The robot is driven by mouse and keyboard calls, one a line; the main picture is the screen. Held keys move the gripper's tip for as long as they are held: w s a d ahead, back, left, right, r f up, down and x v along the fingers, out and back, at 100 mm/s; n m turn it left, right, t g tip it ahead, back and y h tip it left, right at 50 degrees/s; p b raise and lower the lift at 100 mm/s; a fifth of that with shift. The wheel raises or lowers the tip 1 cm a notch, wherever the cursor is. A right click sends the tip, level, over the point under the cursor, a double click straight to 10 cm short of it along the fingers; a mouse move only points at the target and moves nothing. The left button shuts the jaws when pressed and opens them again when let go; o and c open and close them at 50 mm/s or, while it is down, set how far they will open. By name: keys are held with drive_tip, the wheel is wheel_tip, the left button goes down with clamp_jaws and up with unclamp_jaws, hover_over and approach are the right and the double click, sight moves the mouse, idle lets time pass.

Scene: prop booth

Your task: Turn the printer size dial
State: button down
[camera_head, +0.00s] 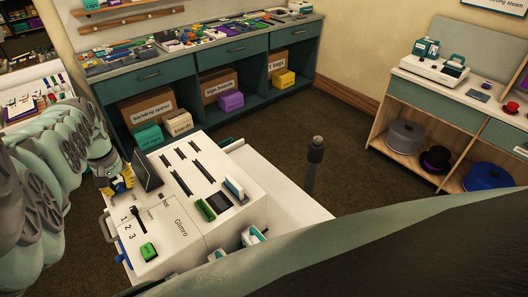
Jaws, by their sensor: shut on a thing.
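The white printer (185,245) marked "Glimro" stands in the lower middle of the head view. Its top has a 1-2-3 scale with a black slider slot, a green button (148,251), several dark slots and a raised dark screen (147,170). My gripper (121,187), with yellow on its fingers, is at the printer's back left corner, just left of the screen. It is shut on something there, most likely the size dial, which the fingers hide. Its turn position cannot be seen.
A teal bench (190,75) with boxes below stands behind. A wooden shelf unit (425,125) with hats is at right. A dark post (314,165) rises right of the printer. Brown floor between is open. A large dark shape covers the lower right.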

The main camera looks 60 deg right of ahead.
sight(119, 186)
drive_tip(key=shift+f+n, duration=0.1)
drive_tip(key=shift+n, duration=0.4)
drive_tip(key=c, duration=0.7)
unclamp_jaws()
drive_tip(key=shift+r, duration=0.2)
drive_tip(key=shift+w+r, duration=0.1)
drive_tip(key=shift+r, duration=5.8)
